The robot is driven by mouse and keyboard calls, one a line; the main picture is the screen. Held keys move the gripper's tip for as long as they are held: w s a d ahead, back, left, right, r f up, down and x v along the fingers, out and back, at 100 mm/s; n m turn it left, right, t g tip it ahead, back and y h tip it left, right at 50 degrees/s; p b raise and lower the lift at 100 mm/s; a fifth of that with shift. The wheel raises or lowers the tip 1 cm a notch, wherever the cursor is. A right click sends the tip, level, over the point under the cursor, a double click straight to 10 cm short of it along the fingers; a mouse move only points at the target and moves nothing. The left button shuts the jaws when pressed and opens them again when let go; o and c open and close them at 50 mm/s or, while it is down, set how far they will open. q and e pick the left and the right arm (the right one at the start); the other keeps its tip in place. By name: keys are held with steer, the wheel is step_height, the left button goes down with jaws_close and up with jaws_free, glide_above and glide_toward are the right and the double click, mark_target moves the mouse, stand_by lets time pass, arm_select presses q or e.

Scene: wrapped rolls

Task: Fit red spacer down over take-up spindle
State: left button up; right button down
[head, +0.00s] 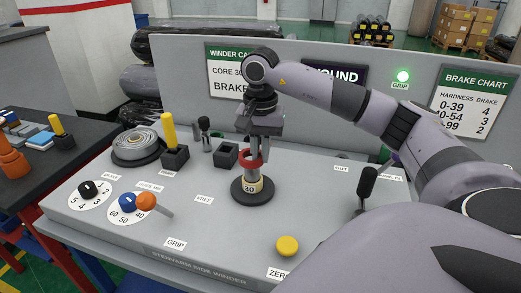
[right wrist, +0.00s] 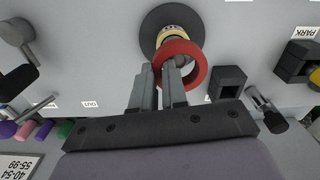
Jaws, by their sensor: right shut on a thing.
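My right gripper (head: 261,146) points down and is shut on the red spacer (head: 252,160), a ring held at its rim. The ring is at the top of the take-up spindle, just above a cream core marked 30 (head: 251,185) on a round dark base (head: 252,196). In the right wrist view the fingers (right wrist: 164,76) grip the near left side of the red spacer (right wrist: 197,66). The base (right wrist: 150,24) lies beyond it. A grey tip shows within the ring; I cannot tell whether the ring encircles it. My left gripper is out of view.
Left of the spindle are an open dark block (head: 224,155), a block with a yellow peg (head: 169,133) and a grey wound roll (head: 135,143). A black lever (head: 367,183) stands right. A yellow button (head: 287,246) is in front. The GRIP lamp (head: 403,76) glows green.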

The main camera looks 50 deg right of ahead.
steer(key=shift+f+b, duration=0.3)
steer(key=shift+f, duration=0.25)
stand_by(0.4)
steer(key=shift+r, duration=0.1)
steer(key=shift+r+p, duration=0.4)
steer(key=shift+p, duration=0.05)
steer(key=shift+d, duration=0.1)
stand_by(1.6)
steer(key=shift+f, duration=0.55)
steer(key=shift+r, duration=0.15)
steer(key=shift+r+p, duration=0.35)
steer(key=shift+r, duration=0.05)
